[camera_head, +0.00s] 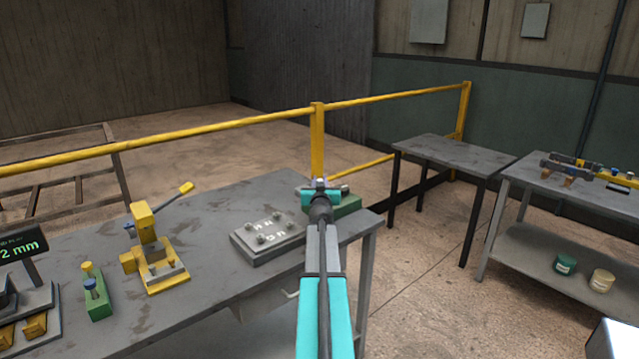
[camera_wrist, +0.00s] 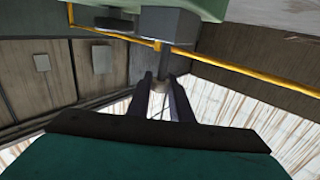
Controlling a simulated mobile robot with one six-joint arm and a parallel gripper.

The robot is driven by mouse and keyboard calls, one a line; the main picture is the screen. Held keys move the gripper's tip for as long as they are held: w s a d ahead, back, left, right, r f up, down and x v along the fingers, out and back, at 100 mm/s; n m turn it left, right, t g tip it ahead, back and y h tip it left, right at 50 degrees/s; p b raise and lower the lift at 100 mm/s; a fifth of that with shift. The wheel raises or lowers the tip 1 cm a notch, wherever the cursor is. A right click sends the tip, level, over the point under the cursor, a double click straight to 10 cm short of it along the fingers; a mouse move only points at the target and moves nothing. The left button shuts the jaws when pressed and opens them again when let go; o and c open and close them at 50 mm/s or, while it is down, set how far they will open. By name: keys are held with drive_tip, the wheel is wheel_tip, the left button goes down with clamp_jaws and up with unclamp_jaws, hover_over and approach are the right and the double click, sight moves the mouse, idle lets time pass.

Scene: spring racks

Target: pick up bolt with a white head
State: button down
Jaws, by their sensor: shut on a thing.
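My gripper (camera_head: 320,188) is over the right end of the near workbench, just above a green block (camera_head: 347,206). In the wrist view, the two dark fingers (camera_wrist: 164,98) are closed on a small pale piece (camera_wrist: 160,87), which I take to be the white head of the bolt. Its shank cannot be made out clearly. In the head view, my gripper hides the held piece and part of the green block.
The near workbench (camera_head: 215,215) holds a marked grey plate (camera_head: 262,250) with several pegs, a yellow lever press (camera_head: 150,240) and a green block (camera_head: 98,300) with yellow-headed and blue-headed bolts. A yellow rail (camera_head: 230,122) runs behind. A bare table (camera_head: 450,150) stands at right.

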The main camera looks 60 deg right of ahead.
sight(320, 180)
wheel_tip(320, 180, up, 15)
drive_tip(key=p, duration=1.4)
drive_tip(key=shift+f, duration=0.2)
idle(0.6)
